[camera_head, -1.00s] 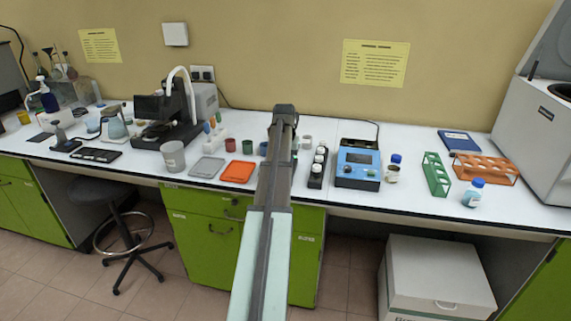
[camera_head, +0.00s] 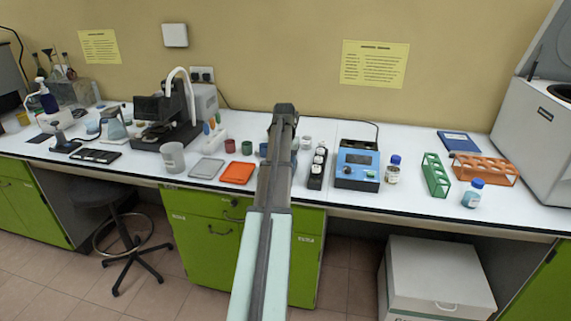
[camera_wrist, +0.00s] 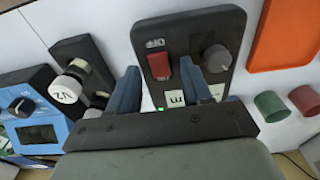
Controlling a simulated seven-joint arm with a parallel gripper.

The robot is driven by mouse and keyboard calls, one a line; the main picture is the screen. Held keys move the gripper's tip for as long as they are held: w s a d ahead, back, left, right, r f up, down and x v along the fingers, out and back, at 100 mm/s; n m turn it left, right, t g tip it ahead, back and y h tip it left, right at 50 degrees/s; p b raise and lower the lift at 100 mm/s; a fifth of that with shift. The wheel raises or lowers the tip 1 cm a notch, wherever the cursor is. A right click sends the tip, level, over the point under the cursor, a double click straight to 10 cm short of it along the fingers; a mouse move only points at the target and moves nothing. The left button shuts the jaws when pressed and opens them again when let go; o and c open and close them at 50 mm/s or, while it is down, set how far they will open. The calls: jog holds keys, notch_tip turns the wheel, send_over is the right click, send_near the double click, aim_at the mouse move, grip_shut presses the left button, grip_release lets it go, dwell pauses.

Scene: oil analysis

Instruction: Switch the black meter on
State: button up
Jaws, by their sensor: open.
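The black meter (camera_wrist: 190,28) lies under my gripper in the wrist view. It has a red switch (camera_wrist: 189,73), a grey knob (camera_wrist: 216,58) and white labels or a display partly covered by my gripper. A small green light shows near its lower left. My gripper (camera_wrist: 160,68) is open over the meter, with nothing held. The left finger is at the meter's left edge. In the head view my arm hides the meter.
Left of the meter in the wrist view are a black rack with white-capped bottles (camera_wrist: 66,88) and a blue device (camera_wrist: 38,112). To the right are an orange tray (camera_wrist: 285,35), a green cup (camera_wrist: 271,106) and a red cup (camera_wrist: 306,100). White bench surface shows between them.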

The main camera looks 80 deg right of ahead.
notch_tip(320, 180, up, 14)
jog(key=a, duration=0.1)
jog(key=shift+a+f, duration=0.15)
jog(key=shift+f, duration=0.05)
jog(key=shift+f, duration=0.1)
dwell(0.7)
